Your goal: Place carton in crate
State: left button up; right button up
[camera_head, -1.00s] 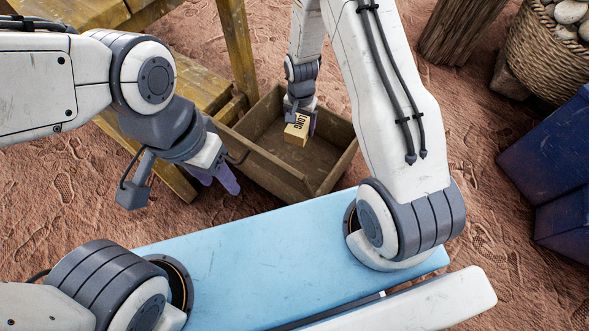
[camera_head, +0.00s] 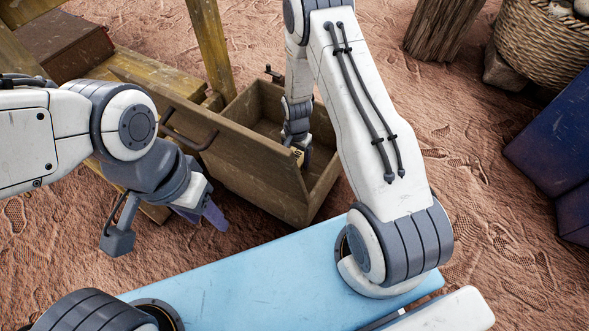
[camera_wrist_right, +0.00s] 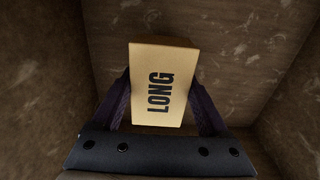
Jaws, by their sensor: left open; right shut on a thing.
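The carton is a small tan box marked "LONG". In the right wrist view the carton (camera_wrist_right: 160,85) sits between the two dark fingers of my right gripper (camera_wrist_right: 160,108), which is shut on it. The brown wooden crate (camera_head: 235,170) stands on the ground, and its walls surround the carton in the wrist view. In the head view my right gripper (camera_head: 302,152) reaches down inside the crate, and only a sliver of the carton shows behind the near wall. Whether the carton touches the crate floor cannot be told. My left gripper (camera_head: 204,212) is open and empty, left of the crate.
A wooden bench frame (camera_head: 212,45) stands behind and left of the crate, with a reddish-brown box (camera_head: 62,45) on it. A wooden post (camera_head: 445,28), a woven basket (camera_head: 535,45) and a blue container (camera_head: 555,145) are at the right. Sandy ground (camera_head: 480,215) between is clear.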

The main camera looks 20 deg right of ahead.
notch_tip(320, 180, down, 4)
jog(key=shift+f+b, duration=0.25)
jog(key=shift+b, duration=0.95)
jog(key=shift+r, duration=0.1)
jog(key=o, duration=1.6)
jog(key=shift+c, duration=0.2)
notch_tip(320, 180, up, 12)
jog(key=p, duration=0.7)
jog(key=shift+p, duration=0.4)
